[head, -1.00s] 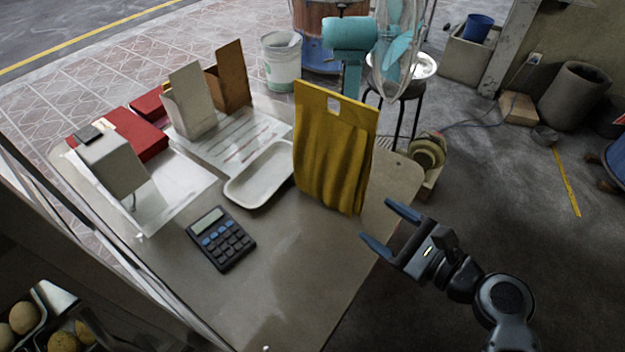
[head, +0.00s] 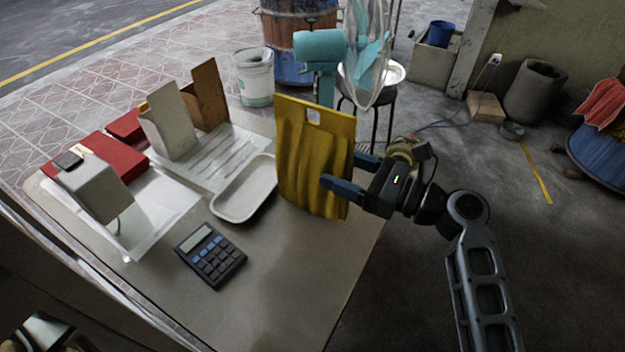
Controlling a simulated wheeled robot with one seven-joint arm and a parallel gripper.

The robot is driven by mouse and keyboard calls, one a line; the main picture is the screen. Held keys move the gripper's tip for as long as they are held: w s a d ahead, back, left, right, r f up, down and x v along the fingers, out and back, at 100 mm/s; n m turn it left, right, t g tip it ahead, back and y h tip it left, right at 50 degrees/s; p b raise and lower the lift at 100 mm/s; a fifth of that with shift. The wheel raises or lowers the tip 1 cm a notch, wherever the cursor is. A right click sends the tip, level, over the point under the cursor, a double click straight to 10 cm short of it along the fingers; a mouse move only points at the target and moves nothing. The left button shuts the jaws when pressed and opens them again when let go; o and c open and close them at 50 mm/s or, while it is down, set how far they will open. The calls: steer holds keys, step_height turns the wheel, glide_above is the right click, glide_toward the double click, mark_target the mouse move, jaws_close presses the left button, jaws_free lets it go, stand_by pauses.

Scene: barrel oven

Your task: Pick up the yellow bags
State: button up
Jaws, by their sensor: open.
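The yellow bags (head: 306,160) stand upright as one flat stack near the right side of the table, with a cut-out handle hole at the top. My gripper (head: 344,174) is open at the right edge of the bags. One finger overlaps the front of the bags in the picture, and the other finger is at their right edge, farther back and partly hidden. I cannot tell whether either finger touches the bags.
The table (head: 285,270) also bears a white tray (head: 244,190) left of the bags, a calculator (head: 211,255), red boxes (head: 100,158) and card holders (head: 168,120). The table's front middle is clear.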

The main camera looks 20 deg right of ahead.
mark_target(325, 161)
steer(key=x, duration=0.4)
steer(key=shift+w+d+r, duration=0.1)
steer(key=shift+w, duration=0.2)
jaws_close()
stand_by(0.4)
